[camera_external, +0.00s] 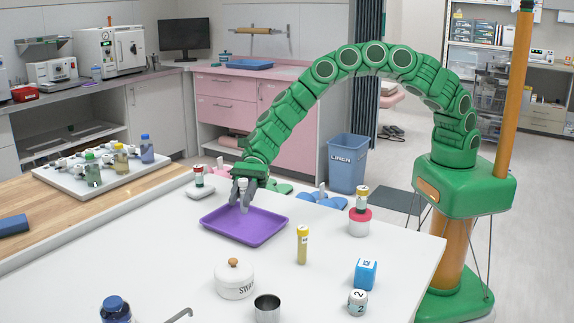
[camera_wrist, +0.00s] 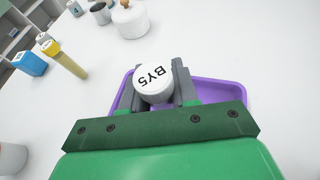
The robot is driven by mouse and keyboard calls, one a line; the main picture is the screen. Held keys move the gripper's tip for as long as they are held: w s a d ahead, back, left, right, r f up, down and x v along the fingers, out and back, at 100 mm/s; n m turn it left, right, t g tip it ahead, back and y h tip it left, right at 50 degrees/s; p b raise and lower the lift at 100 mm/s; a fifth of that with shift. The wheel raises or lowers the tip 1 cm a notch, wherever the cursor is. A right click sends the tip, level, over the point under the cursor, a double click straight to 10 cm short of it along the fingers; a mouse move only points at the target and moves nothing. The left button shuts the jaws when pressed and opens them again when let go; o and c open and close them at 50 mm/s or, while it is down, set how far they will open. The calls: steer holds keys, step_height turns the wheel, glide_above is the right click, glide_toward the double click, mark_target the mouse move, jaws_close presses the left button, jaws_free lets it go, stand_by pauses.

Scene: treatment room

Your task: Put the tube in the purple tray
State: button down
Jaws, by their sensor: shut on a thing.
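My gripper is over the back part of the purple tray (camera_external: 262,230), which also shows behind the fingers in the wrist view (camera_wrist: 215,93). I cannot tell whether the held thing touches the tray. A yellow-capped tube (camera_external: 302,246) stands upright on the white table, right of the tray; it shows at left in the wrist view (camera_wrist: 70,64).
Vials stand on a white disc (camera_external: 201,192) and a red-and-white round base (camera_external: 359,226). A rack with bottles (camera_external: 75,185) is at left.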

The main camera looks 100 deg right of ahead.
mark_target(242, 207)
steer(key=shift+w+a+f, duration=0.1)
steer(key=shift+w+f, duration=0.05)
steer(key=shift+f, duration=1.65)
steer(key=shift+f, duration=0.1)
steer(key=c, duration=0.8)
jaws_free()
steer(key=shift+c, duration=0.2)
steer(key=shift+d+r, duration=0.35)
steer(key=shift+d, duration=0.1)
steer(key=v, duration=1.1)
steer(key=shift+s, duration=0.25)
steer(key=shift+r, duration=0.1)
